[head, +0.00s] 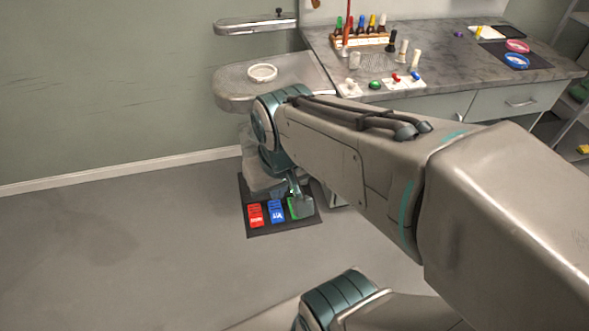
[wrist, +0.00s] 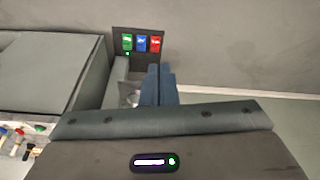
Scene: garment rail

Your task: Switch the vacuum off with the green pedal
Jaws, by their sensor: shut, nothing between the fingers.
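The green pedal (wrist: 127,42) is at the left of a row of three on a dark mat (wrist: 121,31) in the wrist view, with the blue pedal (wrist: 142,44) and red pedal (wrist: 156,43) beside it. A small green light (wrist: 127,53) shows just below the green pedal. My gripper (wrist: 158,72) is shut and empty, pointing down. In the wrist view its tips appear just below the blue and red pedals. Their height above the floor and any contact are unclear.
A rounded metal ledge (head: 235,88) with a white dish (head: 262,72) overhangs the mat. A marble counter (head: 450,50) with drawers and small bottles stands to the right. Open grey floor (head: 120,250) lies left and in front.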

